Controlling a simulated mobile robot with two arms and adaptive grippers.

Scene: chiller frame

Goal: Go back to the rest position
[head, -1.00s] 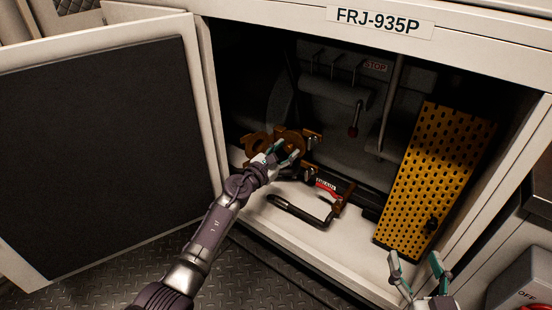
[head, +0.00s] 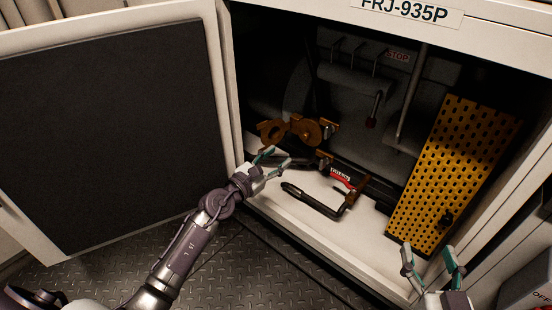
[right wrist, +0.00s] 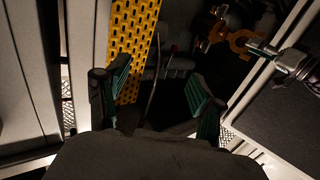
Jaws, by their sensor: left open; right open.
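My left gripper (head: 272,163) is open and empty at the front lip of the open cabinet, in front of the brown metal fittings (head: 292,131). My right gripper (head: 434,266) is open and empty at the lower right of the head view, in front of the yellow perforated panel (head: 455,165). In the right wrist view, the fingers of my right gripper (right wrist: 158,88) stand wide apart with nothing between them. My left gripper also shows at the right of that view (right wrist: 270,50).
The cabinet door (head: 110,130) stands open on the left. A black-handled tool (head: 314,204) lies on the white cabinet floor, close to my left gripper. A grey box (head: 525,290) is at the lower right. The diamond-plate floor (head: 240,270) in front is clear.

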